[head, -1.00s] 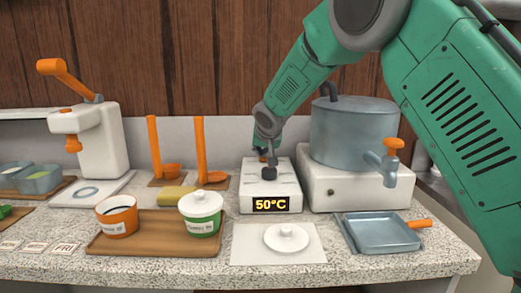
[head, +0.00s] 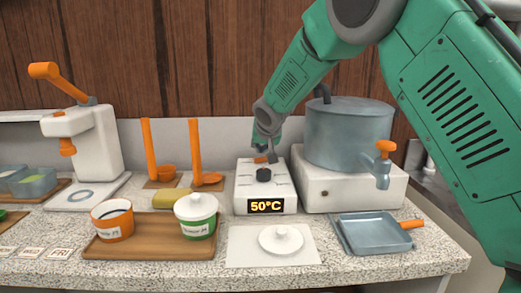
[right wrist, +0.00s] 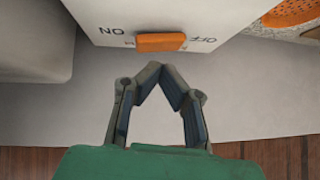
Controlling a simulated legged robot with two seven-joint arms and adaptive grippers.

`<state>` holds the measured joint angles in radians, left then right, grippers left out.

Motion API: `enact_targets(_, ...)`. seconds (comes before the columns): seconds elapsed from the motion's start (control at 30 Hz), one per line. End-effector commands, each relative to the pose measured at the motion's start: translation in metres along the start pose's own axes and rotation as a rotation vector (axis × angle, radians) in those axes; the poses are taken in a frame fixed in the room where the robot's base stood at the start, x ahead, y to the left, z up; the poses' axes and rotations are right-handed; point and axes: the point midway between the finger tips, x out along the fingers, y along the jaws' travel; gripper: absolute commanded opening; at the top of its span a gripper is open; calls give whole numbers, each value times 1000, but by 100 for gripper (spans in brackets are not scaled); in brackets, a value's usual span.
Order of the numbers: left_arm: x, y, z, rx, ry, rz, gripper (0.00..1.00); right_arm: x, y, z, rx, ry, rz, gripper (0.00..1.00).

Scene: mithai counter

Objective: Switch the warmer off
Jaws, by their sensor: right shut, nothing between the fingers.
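The warmer (head: 243,189) is a white box with a lit 50°C display (head: 266,206) and a dark knob (head: 264,175) on top. An orange switch (head: 261,159) shows at its back edge. In the right wrist view the switch (right wrist: 161,42) sits between the upside-down words ON and OFF; I cannot tell which way it is set. My right gripper (head: 272,157) is at the back of the warmer, partly hidden by the arm. In the wrist view its fingertips (right wrist: 162,68) meet, empty, just short of the switch with a small gap. My left gripper is not in view.
A large grey pot (head: 348,135) with an orange tap stands on a white base close to the right. Two orange ladles (head: 196,150) stand to the left.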

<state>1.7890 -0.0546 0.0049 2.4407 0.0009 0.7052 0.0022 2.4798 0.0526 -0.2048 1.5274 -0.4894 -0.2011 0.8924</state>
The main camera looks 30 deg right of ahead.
Motion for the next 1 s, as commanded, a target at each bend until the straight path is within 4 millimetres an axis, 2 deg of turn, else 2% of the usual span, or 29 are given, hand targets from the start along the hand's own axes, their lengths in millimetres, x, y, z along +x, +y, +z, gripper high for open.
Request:
enact_targets(0.27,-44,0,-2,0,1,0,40,-30,-6,-33,-3,1,0,0)
enact_targets(0.4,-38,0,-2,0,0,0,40,-62,-11,-27,-3,3,-3,0)
enact_targets(0.6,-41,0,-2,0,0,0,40,-98,-17,-25,-1,0,-2,0)
enact_targets(0.8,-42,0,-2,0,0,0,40,-116,-22,-24,-1,-1,-2,0)
enact_targets(1.0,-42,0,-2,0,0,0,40,-118,-22,-23,-2,-2,-1,0)
